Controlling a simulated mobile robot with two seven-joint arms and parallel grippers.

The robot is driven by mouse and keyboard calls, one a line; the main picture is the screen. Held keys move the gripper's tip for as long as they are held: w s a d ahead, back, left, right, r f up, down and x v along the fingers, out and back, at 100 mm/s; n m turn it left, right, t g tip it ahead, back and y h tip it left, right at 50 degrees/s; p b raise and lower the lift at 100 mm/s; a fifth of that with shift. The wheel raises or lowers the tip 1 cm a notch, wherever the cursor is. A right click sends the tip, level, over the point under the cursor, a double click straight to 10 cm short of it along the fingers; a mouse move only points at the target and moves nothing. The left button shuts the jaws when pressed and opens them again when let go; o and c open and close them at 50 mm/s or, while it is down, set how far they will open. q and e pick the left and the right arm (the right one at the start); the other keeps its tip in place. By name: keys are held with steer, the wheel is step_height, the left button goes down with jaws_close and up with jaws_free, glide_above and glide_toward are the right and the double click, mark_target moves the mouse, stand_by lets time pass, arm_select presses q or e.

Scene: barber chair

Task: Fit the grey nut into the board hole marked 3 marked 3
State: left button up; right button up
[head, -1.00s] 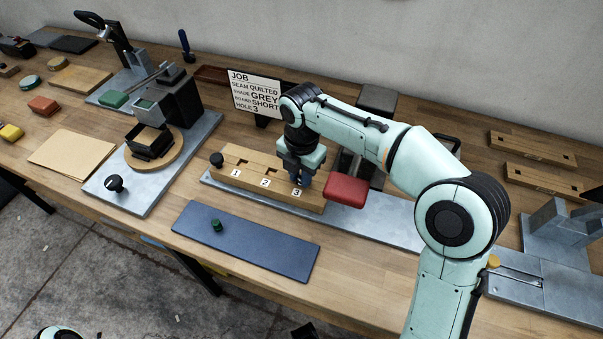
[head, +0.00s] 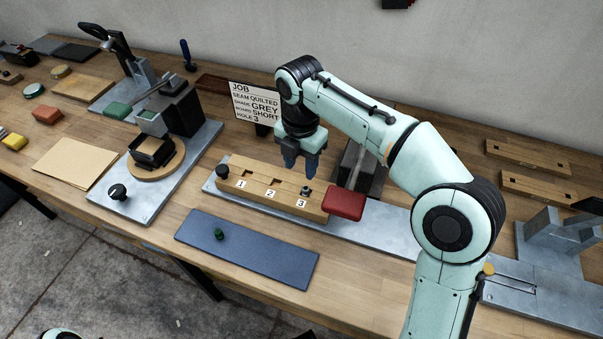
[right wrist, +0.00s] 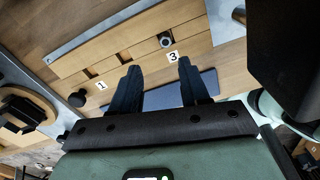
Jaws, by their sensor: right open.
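The wooden board (head: 262,197) has holes marked 1, 2 and 3. The small grey nut (head: 306,190) stands at the hole marked 3; it also shows in the right wrist view (right wrist: 165,40), beside the label 3. It looks upright, but I cannot tell how deep it sits. My right gripper (head: 300,166) hangs above and behind the board, apart from the nut. In the right wrist view its two fingers (right wrist: 158,78) are spread with nothing between them. My left gripper does not show.
A red pad on a lever (head: 343,203) stands at the board's right end. A blue mat (head: 245,255) with a small green piece (head: 219,234) lies in front. The job sign (head: 254,102) stands behind. A round fixture (head: 155,160) is at left.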

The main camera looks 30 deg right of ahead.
steer(key=shift+r+p, duration=0.5)
steer(key=shift+r, duration=1.6)
